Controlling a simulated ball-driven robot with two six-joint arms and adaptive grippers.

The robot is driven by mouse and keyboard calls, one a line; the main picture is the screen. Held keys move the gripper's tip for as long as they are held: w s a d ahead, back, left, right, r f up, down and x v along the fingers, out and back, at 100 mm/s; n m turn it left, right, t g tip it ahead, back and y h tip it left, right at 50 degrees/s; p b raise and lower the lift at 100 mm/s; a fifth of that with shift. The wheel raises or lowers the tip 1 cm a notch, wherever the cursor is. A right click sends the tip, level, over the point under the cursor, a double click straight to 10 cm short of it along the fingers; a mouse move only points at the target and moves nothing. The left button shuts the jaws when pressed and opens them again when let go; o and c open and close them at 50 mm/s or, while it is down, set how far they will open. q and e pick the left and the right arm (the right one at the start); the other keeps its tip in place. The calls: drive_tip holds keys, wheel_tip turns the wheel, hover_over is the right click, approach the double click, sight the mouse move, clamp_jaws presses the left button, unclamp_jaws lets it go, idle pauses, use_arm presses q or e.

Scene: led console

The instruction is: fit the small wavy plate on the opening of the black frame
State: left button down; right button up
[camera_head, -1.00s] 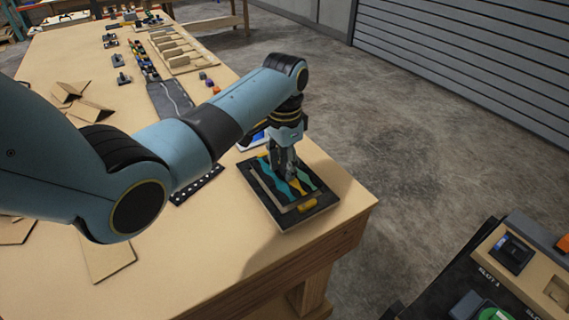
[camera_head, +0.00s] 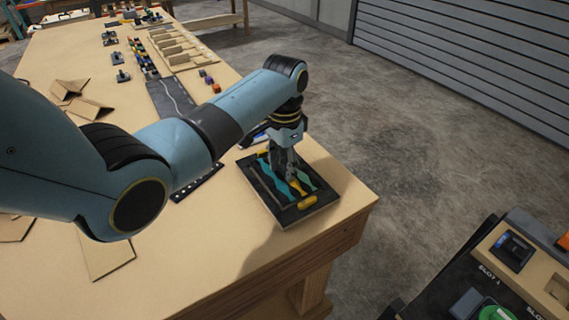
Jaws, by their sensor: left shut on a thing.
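The black frame (camera_head: 287,216) lies flat near the right front corner of the wooden table, with teal and yellow wavy shapes inside it. A yellow tab (camera_head: 307,202) sits at its front side. My left gripper (camera_head: 292,176) points down over the middle of the frame and is shut on the small wavy plate, at or just above the frame's surface. The fingers hide much of the plate, and I cannot tell whether it is seated. My right gripper is not in view.
A perforated black strip (camera_head: 198,183) lies left of the frame, partly behind my arm. Brown folded pieces (camera_head: 88,106) lie at the left. Small blocks and wooden racks (camera_head: 178,50) stand farther back. A console (camera_head: 470,290) stands at the lower right, past a floor gap.

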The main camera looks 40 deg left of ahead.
use_arm(q)
drive_tip(key=shift+f, duration=0.25)
drive_tip(key=shift+f, duration=0.3)
idle(0.4)
drive_tip(key=c, duration=0.8)
unclamp_jaws()
drive_tip(key=shift+c, duration=0.2)
wheel_tip(320, 180, up, 12)
